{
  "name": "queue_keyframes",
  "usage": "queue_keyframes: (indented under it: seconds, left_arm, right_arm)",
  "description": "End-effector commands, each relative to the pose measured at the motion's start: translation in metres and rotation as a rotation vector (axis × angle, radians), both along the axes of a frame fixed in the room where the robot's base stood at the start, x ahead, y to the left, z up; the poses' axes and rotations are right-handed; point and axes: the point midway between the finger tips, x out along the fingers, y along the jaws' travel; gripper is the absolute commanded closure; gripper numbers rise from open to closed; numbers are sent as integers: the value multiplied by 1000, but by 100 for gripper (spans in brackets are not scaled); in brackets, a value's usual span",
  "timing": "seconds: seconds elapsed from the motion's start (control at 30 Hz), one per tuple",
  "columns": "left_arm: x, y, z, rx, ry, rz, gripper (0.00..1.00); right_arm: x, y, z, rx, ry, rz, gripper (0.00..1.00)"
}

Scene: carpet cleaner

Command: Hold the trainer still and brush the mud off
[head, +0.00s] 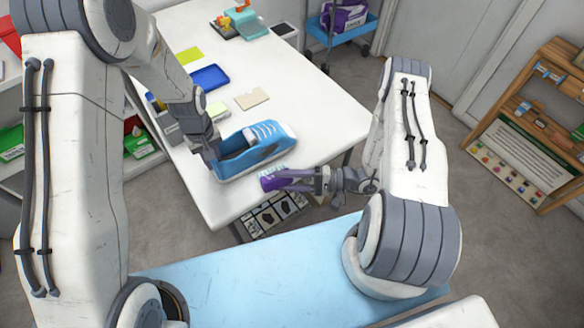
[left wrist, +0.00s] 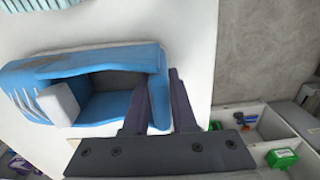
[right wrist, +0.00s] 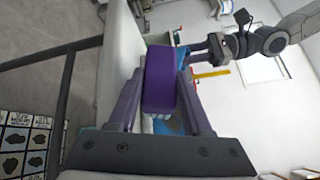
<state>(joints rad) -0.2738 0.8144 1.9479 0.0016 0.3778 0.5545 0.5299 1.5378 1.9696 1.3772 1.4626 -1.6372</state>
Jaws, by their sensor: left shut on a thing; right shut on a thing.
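A blue trainer (head: 262,145) with white laces lies on the white table (head: 300,100) near its front corner. My left gripper (head: 210,150) is shut on the trainer's heel. In the left wrist view its fingers (left wrist: 158,108) straddle the heel wall of the trainer (left wrist: 110,92), one inside the opening and one outside. A brown mud patch shows on the trainer's side at the top of that view. My right gripper (head: 275,180) is shut on a purple brush (head: 270,178) with pale bristles, just beside the trainer at the table edge. The brush (right wrist: 159,80) sits between both fingers in the right wrist view.
A blue item (head: 210,77), a beige card (head: 252,98) and a yellow-green card (head: 189,56) lie further back on the table. A blue trolley (head: 345,32) stands behind it, and a wooden rack (head: 530,125) at the right. The table's right side is clear.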

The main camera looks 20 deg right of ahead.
Motion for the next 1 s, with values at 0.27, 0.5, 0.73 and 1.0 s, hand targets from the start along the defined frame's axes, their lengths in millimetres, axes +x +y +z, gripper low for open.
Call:
queue_keyframes:
  seconds: [0.27,0.5,0.73,1.0]
  left_arm:
    - [-4,-2,-4,0,9,-2,100]
    - [-4,-2,-5,1,10,-1,100]
    - [-4,-1,-5,1,10,-1,100]
    - [-4,-1,-5,1,11,-1,100]
  right_arm:
    - [-23,14,1,64,-249,63,100]
    - [-10,19,1,64,-267,67,100]
    - [14,26,1,64,-266,66,100]
    - [31,31,1,64,-265,65,100]
